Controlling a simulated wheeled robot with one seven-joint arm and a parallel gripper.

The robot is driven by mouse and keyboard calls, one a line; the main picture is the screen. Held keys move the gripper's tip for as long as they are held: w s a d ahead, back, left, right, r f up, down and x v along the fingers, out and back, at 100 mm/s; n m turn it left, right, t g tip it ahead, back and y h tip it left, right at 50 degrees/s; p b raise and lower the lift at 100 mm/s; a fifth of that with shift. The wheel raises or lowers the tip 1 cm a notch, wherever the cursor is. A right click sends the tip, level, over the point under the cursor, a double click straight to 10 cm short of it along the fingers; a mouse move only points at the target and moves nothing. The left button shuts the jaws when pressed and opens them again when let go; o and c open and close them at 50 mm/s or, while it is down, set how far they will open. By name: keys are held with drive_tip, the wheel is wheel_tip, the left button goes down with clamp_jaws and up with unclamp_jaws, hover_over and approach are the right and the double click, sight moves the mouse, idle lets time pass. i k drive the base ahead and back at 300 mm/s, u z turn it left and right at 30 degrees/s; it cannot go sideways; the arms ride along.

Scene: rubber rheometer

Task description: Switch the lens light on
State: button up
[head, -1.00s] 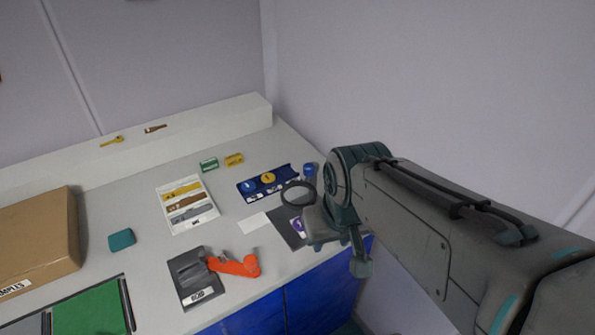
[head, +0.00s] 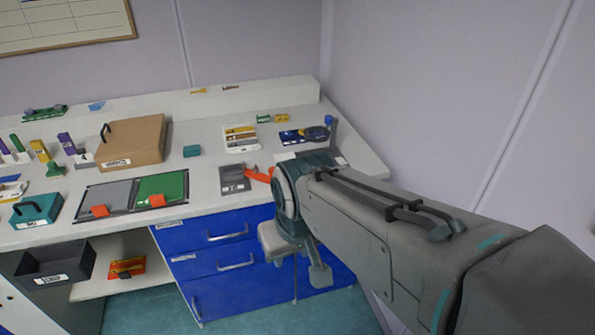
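The magnifier lens (head: 317,133) shows as a small dark ring at the back right of the bench, beside a blue knob (head: 329,120). It is small here, and I cannot tell whether its light is on or make out a switch. My arm crosses the right side of the head view and hides the bench just in front of the lens. The end of my arm, with my gripper (head: 296,255), hangs in front of the blue drawers, lower than the lens and apart from it. Its fingers are not clear, so its opening cannot be told.
The white bench (head: 205,190) holds a tool card (head: 240,139), a grey plate (head: 233,179) with an orange handle, a cardboard box (head: 135,140) and green and grey mats. Blue drawers (head: 215,262) with handles are below. A wall stands close on the right.

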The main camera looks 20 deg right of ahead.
sight(340, 160)
drive_tip(key=z, duration=1.05)
drive_tip(key=i, duration=1.3)
drive_tip(key=u, duration=0.3)
